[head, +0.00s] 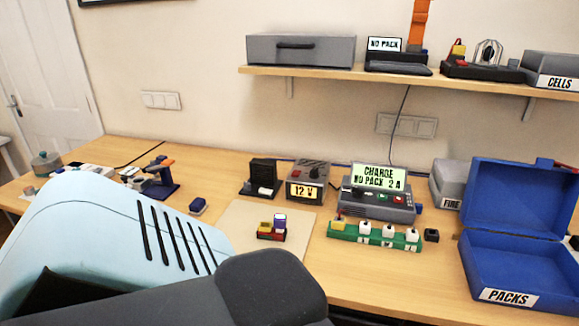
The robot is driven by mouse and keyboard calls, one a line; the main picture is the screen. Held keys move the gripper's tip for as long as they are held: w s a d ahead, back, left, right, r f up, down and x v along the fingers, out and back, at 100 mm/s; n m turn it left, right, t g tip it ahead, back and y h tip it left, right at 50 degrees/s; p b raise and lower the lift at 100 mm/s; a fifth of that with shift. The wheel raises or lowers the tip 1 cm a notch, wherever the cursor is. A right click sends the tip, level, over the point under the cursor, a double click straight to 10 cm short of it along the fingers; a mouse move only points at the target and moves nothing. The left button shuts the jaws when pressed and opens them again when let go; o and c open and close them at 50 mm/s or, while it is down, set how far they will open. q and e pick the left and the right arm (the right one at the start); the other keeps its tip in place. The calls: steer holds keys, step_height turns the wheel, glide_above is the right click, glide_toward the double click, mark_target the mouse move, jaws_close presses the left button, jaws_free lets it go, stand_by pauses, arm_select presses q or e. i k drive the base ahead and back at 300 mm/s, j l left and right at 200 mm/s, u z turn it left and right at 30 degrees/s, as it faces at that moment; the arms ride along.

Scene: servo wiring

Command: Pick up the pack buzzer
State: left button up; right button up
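No object is labelled as the pack buzzer, and I cannot tell for certain which one it is. A small black block (431,235) sits on the table just right of the green strip. A small blue block (198,206) lies on the table left of the pale mat. A small red and yellow item with a purple and white block (271,228) stands on the mat. My own light-blue and dark-grey arm fills the lower left and hides the table there. Neither gripper shows.
A charger (377,194) reads "CHARGE NO PACK 2 A". A green strip (374,236) with several white plugs lies before it. A "12 V" box (307,180) stands left of it. An open blue "PACKS" case (518,268) is at right. A shelf (446,82) hangs above.

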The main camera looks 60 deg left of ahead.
mark_target(280, 220)
steer(key=k+j+z, duration=0.4)
steer(key=k+j, duration=0.15)
steer(key=j, duration=0.15)
steer(key=k+j+z, duration=0.1)
steer(key=k+j, duration=0.55)
